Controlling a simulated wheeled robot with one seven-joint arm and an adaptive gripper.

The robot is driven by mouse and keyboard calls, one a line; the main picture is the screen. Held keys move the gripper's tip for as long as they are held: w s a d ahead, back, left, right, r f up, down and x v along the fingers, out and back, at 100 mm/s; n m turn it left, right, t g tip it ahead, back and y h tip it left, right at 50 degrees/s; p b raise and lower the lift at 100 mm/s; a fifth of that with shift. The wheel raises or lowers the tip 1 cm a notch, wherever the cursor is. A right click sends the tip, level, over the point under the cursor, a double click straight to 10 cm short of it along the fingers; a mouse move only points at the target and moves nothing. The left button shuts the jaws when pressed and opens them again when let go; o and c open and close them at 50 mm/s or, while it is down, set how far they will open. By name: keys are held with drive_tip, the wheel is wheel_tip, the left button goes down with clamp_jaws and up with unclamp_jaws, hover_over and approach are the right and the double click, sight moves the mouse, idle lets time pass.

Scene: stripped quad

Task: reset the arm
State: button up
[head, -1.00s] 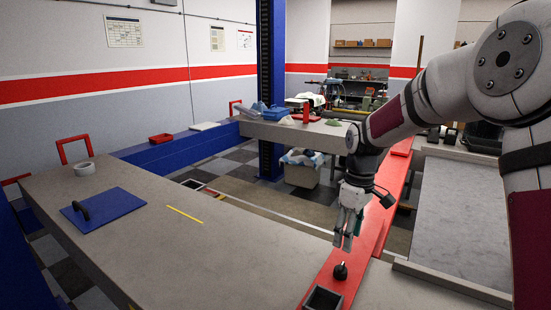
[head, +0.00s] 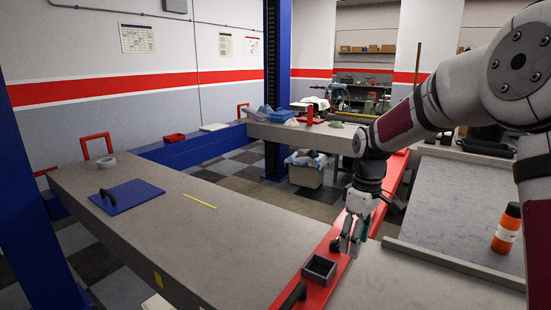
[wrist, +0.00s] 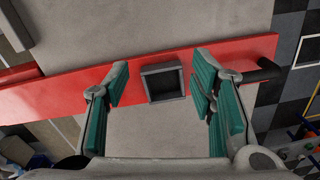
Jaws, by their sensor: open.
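My gripper (head: 350,244) hangs pointing down from my arm over the red strip (head: 376,228) on the right of the head view. Its jaws are spread and nothing is between them. In the wrist view the two green-padded fingers of my gripper (wrist: 161,85) stand well apart. A small square dark tray (wrist: 148,87) shows in the gap between them, below on the red strip. The tray (head: 307,274) lies just in front of my gripper in the head view.
A blue board (head: 135,194) and a grey tape roll (head: 106,162) lie on the left bench. An orange bottle (head: 507,228) stands at right. The bench middle is clear.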

drive_tip(key=s+r+m+t+h, duration=0.15)
drive_tip(key=s+r+m, duration=0.25)
drive_tip(key=s+r, duration=0.9)
drive_tip(key=s+m+t+y, duration=0.1)
drive_tip(key=s+m+t, duration=0.2)
drive_tip(key=s, duration=1.3)
drive_tip(key=shift+s+a+f+m+t, duration=0.2)
drive_tip(key=shift+s+f+m+t, duration=0.2)
drive_tip(key=shift+m, duration=0.6)
